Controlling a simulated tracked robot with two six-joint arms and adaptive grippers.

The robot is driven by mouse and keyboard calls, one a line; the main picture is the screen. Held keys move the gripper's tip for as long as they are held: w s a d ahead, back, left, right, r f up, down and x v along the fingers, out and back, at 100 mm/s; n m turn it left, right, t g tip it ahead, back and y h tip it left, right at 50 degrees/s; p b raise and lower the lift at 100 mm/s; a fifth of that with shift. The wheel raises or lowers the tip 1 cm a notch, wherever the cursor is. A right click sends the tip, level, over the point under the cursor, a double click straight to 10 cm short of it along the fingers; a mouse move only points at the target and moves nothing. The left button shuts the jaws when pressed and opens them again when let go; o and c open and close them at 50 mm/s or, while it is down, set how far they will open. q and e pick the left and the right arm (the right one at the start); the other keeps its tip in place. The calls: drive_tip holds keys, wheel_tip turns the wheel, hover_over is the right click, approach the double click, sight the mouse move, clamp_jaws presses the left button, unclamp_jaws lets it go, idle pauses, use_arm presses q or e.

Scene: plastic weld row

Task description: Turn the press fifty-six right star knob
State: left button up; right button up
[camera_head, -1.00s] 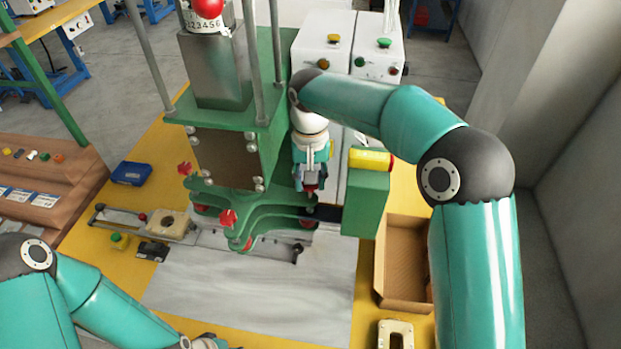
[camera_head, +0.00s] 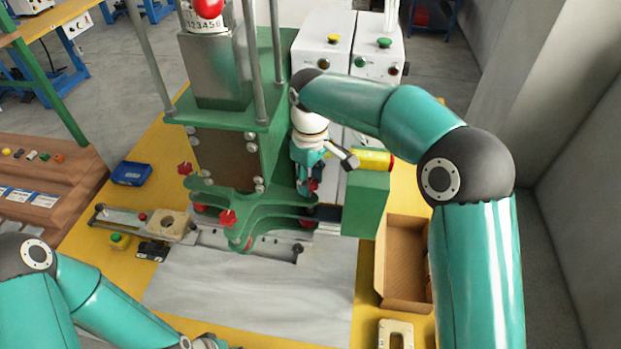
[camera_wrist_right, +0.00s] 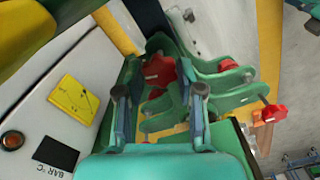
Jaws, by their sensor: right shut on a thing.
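The press (camera_head: 225,160) is a green frame with a grey metal block and several red star knobs. The right star knob (camera_wrist_right: 159,69) is red and sits between the fingers of my right gripper (camera_wrist_right: 160,90) in the right wrist view. In the head view my right gripper (camera_head: 308,185) points down at the press's right side, and only a little of the red knob shows beside its fingers. It is shut on this knob. Only part of my left gripper (camera_head: 207,342) shows at the bottom edge; its fingers cannot be made out.
Other red star knobs sit at the press's left (camera_head: 185,168) and front (camera_head: 228,217). A green block with a yellow cylinder (camera_head: 372,160) stands close right of my right gripper. A cardboard box (camera_head: 403,255) lies further right. The pale plate (camera_head: 255,295) in front is clear.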

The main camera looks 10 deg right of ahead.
drive_tip(key=shift+n, duration=0.6)
drive_tip(key=shift+r, duration=0.1)
drive_tip(key=o, duration=1.1)
drive_tip(key=shift+o, duration=0.2)
wheel_tip(320, 180, up, 12)
